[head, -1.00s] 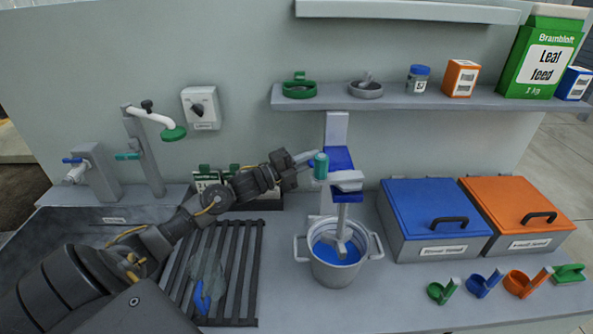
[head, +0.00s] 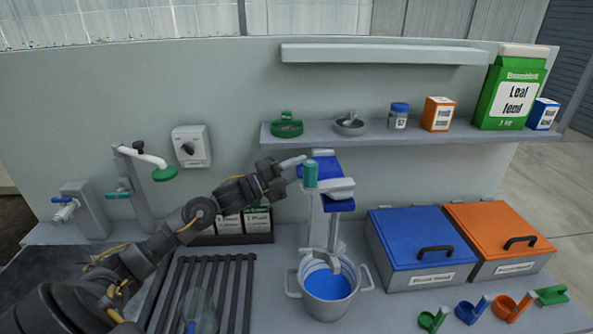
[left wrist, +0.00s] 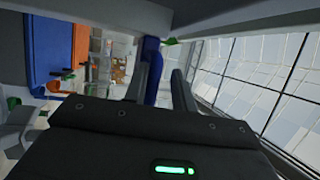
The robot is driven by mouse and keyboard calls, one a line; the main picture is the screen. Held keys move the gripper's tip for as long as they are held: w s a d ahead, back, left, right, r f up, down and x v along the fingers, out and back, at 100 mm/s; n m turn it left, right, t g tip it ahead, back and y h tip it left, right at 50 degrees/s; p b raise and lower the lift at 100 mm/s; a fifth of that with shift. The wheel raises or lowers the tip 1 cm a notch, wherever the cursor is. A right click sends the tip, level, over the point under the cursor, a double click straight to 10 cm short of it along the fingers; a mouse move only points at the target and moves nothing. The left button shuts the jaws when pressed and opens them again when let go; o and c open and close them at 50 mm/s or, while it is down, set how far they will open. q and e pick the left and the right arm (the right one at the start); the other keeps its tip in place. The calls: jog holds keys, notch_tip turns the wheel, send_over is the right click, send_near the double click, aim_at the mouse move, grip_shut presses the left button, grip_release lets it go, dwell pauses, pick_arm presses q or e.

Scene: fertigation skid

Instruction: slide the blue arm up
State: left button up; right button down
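The mixer's blue arm (head: 327,162) is on a pale upright post, with a grey head and a teal grip (head: 311,175) at its left end. In the left wrist view a blue part (left wrist: 150,70) shows between the two fingers (left wrist: 161,80), which stand apart. My right gripper is not in view.
A shelf (head: 400,132) with jars and boxes runs close above and behind the blue arm. A blue-lidded bin (head: 420,237) and an orange-lidded bin (head: 498,230) stand to the right. Taps and a drain rack (head: 205,270) are at the left.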

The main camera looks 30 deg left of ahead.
pick_arm(q)
jog(key=shift+o, duration=0.8)
jog(key=shift+r, duration=0.1)
jog(key=shift+s+a+f, duration=0.1)
jog(key=shift+f, duration=0.25)
jog(key=b+v, duration=0.5)
jog(key=v, duration=0.5)
jog(key=shift+s+a+r, duration=0.15)
jog(key=shift+s+r, duration=0.05)
jog(key=shift+s, duration=0.05)
